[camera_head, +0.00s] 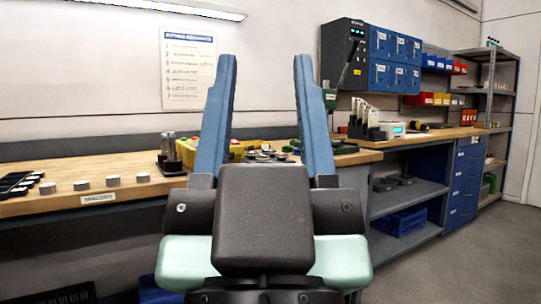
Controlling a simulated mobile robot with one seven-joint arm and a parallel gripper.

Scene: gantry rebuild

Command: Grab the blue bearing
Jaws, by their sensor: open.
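My gripper (266,62) fills the middle of the view. Its two long blue fingers point up and stand wide apart with nothing between them. Several short silver-grey cylinders, which look like bearings (112,181), stand in a row on the left bench top, left of my gripper and apart from it.
Blue wall cabinets (380,43), another workbench and a shelf rack (503,72) stand right. Grey floor (470,255) is clear at lower right.

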